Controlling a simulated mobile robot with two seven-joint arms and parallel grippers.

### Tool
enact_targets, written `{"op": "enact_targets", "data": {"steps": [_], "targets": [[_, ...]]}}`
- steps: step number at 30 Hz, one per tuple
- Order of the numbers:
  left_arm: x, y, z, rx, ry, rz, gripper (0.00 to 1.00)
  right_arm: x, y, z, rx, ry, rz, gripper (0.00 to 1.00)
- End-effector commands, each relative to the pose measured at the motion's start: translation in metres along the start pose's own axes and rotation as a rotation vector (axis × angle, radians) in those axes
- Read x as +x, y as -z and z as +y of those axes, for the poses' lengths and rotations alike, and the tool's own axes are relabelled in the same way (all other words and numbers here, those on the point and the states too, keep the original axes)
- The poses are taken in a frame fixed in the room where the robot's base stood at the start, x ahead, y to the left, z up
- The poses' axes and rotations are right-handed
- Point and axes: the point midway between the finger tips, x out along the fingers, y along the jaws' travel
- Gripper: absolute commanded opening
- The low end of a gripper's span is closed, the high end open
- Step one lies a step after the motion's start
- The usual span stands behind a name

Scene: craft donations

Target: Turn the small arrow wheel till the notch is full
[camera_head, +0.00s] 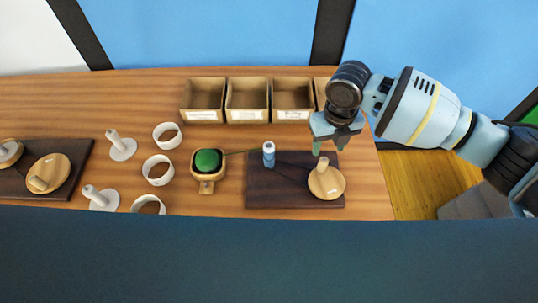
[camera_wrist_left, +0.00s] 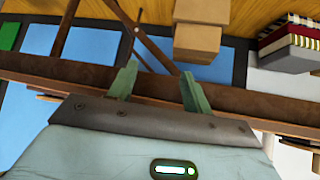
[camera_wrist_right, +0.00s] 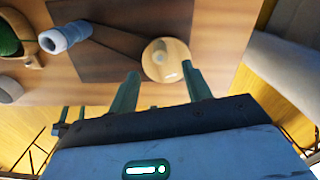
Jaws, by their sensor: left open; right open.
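A round light-wood wheel (camera_head: 333,187) with an upright peg handle sits on the right end of a dark board (camera_head: 275,193). No arrow or notch can be made out on it. My right gripper (camera_head: 328,150) is open and empty, above and just behind the wheel. In the right wrist view the wheel (camera_wrist_right: 175,64) shows beyond and between the open fingertips (camera_wrist_right: 160,72). A blue-and-white spool (camera_head: 268,155) stands on the same board, with a thread running left from it. My left gripper (camera_wrist_left: 160,71) is open and empty, away from the wheel; the head view does not show it.
A green yarn ball (camera_head: 207,160) sits in a wooden holder left of the board. White rings (camera_head: 158,170) and peg stands (camera_head: 121,149) are further left. Another board with wooden wheels (camera_head: 48,174) is at far left. Open boxes (camera_head: 247,114) line the back.

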Motion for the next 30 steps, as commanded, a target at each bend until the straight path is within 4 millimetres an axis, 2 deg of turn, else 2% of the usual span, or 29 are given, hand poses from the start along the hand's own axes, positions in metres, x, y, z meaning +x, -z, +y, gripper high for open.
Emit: {"op": "enact_targets", "data": {"steps": [21,30], "targets": [[0.008,-0.051,0.012,-0.037,-0.013,-0.089,0.50,0.071,0.002,0.000,0.000,-0.001,0.007,0.49],[0.011,-0.059,0.013,-0.037,-0.015,-0.102,0.50,0.086,0.000,0.000,0.001,0.000,0.000,0.49]]}}
